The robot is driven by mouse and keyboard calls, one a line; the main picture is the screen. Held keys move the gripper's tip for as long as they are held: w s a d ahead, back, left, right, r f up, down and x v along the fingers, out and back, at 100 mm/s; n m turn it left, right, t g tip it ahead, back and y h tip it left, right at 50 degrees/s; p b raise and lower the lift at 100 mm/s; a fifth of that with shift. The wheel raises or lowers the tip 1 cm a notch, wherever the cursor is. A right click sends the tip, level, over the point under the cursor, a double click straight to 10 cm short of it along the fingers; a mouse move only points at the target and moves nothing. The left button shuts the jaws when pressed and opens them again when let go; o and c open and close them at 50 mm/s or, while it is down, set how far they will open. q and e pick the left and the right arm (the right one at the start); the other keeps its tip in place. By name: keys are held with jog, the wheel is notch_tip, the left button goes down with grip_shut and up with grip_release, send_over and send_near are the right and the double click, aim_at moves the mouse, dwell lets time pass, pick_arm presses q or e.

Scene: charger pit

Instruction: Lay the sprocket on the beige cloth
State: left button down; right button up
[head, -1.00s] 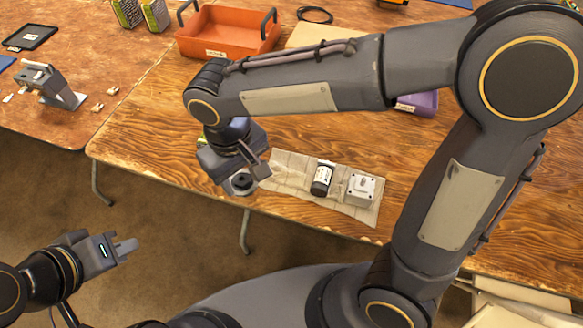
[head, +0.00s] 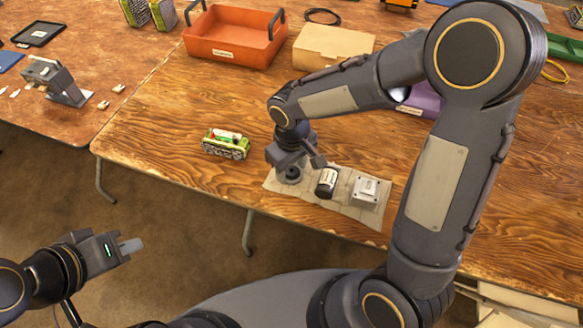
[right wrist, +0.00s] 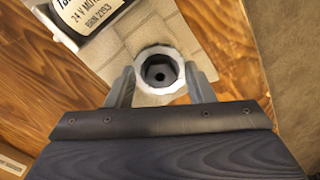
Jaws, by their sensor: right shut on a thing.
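The sprocket (right wrist: 160,72), a pale toothed ring with a dark hub, is between the two fingers of my right gripper (right wrist: 161,86), which is shut on it. In the head view the sprocket (head: 290,175) is at the left end of the beige cloth (head: 318,204); whether it touches the cloth I cannot tell. My right gripper (head: 295,166) points down there. On the cloth lie a black motor (head: 326,182) with a white label and a grey square box (head: 366,190). My left gripper (head: 130,247) is empty, away from the table over the floor; its finger gap is unclear.
A green device (head: 226,146) stands left of the cloth. The motor is close to the right of my right gripper. The table's front edge runs just before the cloth.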

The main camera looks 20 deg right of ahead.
jog(key=shift+f, duration=0.25)
jog(key=shift+f+b, duration=0.4)
jog(key=shift+f, duration=0.05)
jog(key=shift+s+f, duration=0.1)
jog(key=shift+f, duration=0.1)
jog(key=shift+c, duration=1)
jog(key=o, duration=0.8)
jog(key=shift+c, duration=0.2)
jog(key=o, duration=0.5)
jog(key=shift+s+f, duration=0.1)
jog(key=shift+s, duration=0.05)
jog(key=shift+c, duration=0.2)
